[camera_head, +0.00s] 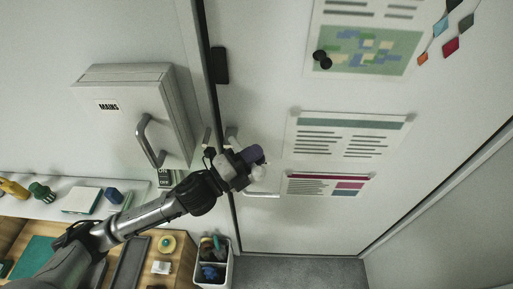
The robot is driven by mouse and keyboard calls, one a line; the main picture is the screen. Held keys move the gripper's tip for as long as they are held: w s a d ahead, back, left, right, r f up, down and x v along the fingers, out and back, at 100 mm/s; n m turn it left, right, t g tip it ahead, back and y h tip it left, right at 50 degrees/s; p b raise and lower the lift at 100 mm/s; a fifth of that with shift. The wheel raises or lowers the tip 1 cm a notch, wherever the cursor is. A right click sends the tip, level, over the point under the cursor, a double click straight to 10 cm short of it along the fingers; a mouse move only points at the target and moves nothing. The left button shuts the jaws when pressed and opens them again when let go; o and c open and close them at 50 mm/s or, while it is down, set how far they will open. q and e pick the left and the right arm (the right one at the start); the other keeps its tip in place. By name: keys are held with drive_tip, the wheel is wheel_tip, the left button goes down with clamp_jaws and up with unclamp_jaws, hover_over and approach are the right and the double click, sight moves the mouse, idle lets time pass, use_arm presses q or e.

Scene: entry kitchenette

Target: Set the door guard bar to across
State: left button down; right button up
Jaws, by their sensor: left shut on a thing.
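The door guard bar (231,136) is at the door's left edge, beside the dark gap between door and wall. Only small pale metal parts of it show; my left gripper hides the rest, so I cannot tell its exact angle. My left gripper (254,163) is in front of the door (265,225) at this spot, just above the door handle (262,195). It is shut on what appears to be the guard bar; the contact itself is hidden. My right gripper is not in view.
A grey box marked MAINS (128,110) with a large handle (148,140) juts from the wall on the left. Switches (165,178) sit below it. A shelf (40,209) and a wooden counter (183,262) carry small items. A bin (226,268) stands by the door.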

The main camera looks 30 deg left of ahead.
use_arm(q)
drive_tip(key=shift+s+a+m+g+h, duration=0.15)
drive_tip(key=shift+s+m+g+h, duration=0.35)
drive_tip(key=shift+h, duration=0.35)
drive_tip(key=shift+s+a+m+g+h, duration=0.1)
drive_tip(key=shift+s+m+g+h, duration=0.3)
drive_tip(key=shift+m+h, duration=0.35)
drive_tip(key=shift+h, duration=0.4)
drive_tip(key=c, duration=1.1)
unclamp_jaws()
drive_tip(key=shift+o, duration=0.2)
